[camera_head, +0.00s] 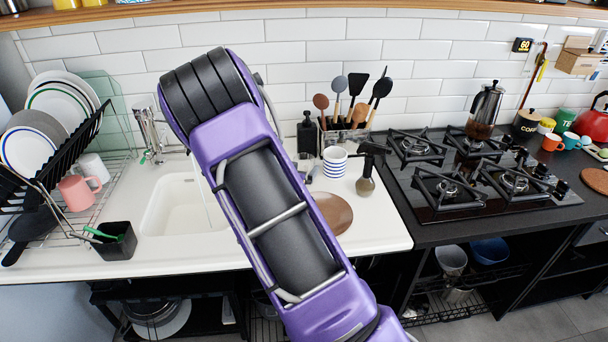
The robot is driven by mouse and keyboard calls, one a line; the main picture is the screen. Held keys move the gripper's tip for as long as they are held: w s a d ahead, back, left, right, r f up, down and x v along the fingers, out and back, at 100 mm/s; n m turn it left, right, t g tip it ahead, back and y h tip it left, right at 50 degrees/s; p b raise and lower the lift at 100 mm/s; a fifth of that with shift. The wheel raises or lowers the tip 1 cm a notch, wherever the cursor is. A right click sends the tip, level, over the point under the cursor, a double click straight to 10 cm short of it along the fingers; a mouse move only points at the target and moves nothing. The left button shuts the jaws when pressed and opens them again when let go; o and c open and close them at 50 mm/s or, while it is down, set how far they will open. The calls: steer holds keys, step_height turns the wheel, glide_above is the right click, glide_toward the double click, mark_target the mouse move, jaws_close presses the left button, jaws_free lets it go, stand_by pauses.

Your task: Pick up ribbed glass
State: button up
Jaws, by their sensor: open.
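I cannot make out a ribbed glass for certain in the head view. My own purple and black arm crosses the middle of the picture and covers part of the counter and sink. My gripper is not visible; the arm hides the area behind it. A small grey shape beside the arm, left of the striped mug, is too small and too covered to name. A white mug with blue stripes (335,161) stands upright on the counter.
A round wooden board (334,212) lies partly behind my arm. A utensil holder (343,138) stands at the wall. The gas hob (450,190) is right, with a coffee press (484,108) on it. A dish rack (88,205) stands left of the sink (180,208).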

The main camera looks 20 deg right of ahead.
mark_target(306, 159)
steer(key=x, duration=0.8)
steer(key=shift+w+a+f, duration=0.1)
steer(key=shift+w+a, duration=0.05)
steer(key=shift+a, duration=0.1)
steer(key=c, duration=1.4)
